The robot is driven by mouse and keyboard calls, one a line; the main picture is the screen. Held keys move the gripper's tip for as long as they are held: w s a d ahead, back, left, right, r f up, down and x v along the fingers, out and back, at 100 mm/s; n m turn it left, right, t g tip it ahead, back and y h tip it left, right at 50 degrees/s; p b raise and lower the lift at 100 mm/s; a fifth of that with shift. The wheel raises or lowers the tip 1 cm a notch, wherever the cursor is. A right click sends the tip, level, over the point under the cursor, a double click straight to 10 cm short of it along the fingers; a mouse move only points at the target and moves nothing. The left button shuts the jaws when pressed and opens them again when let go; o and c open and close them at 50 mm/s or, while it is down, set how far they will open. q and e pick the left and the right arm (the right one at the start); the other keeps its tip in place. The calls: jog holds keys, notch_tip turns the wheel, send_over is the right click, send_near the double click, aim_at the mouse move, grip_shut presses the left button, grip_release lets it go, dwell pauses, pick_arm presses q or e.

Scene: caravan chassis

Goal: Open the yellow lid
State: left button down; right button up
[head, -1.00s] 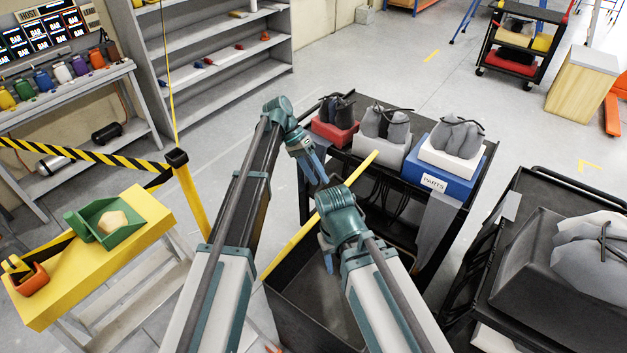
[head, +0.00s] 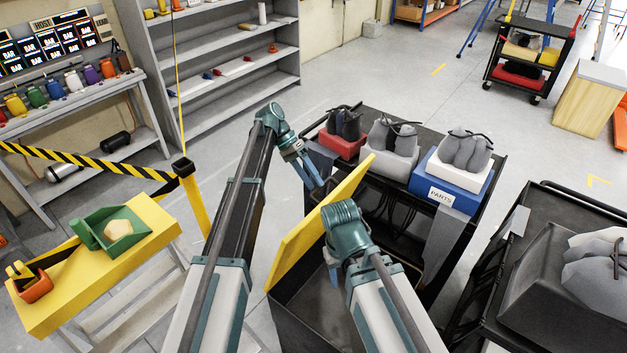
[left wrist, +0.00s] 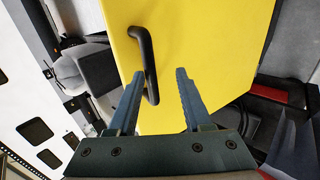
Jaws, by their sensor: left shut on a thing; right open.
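The yellow lid (head: 305,238) stands tilted up along the left side of a dark open bin (head: 300,312). In the left wrist view the lid (left wrist: 205,45) fills the middle, with a black bar handle (left wrist: 146,55) on it. My right gripper (head: 333,272) is open, over the bin and to the right of the lid. Its arm hides part of the bin, and its fingertips are only partly visible.
A black cart (head: 461,222) with red, grey and blue bins stands behind the dark bin. Another black cart (head: 533,212) is at the right. A yellow-topped step (head: 60,296) with a green scoop (head: 112,230) stands at the left, near a yellow barrier post (head: 193,205).

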pick_arm(q)
jog(key=c, duration=0.8)
grip_release()
jog(key=shift+w+a+f, duration=0.25)
jog(key=shift+a+f, duration=0.3)
jog(key=shift+a, duration=0.05)
jog(key=shift+w, duration=0.2)
pick_arm(e)
jog(key=shift+w+a+f, duration=0.15)
jog(key=shift+w+a, duration=0.05)
jog(key=shift+w, duration=0.1)
pick_arm(q)
jog(key=shift+d, duration=0.1)
jog(key=shift+r, duration=0.1)
jog(key=p+v, duration=1)
jog(key=v, duration=0.3)
jog(key=shift+r+p, duration=0.35)
jog(key=shift+r, duration=0.05)
pick_arm(e)
notch_tip(320, 180, up, 10)
jog(key=shift+r, duration=0.2)
pick_arm(q)
jog(key=shift+f, duration=0.1)
pick_arm(e)
jog(key=shift+s, duration=0.1)
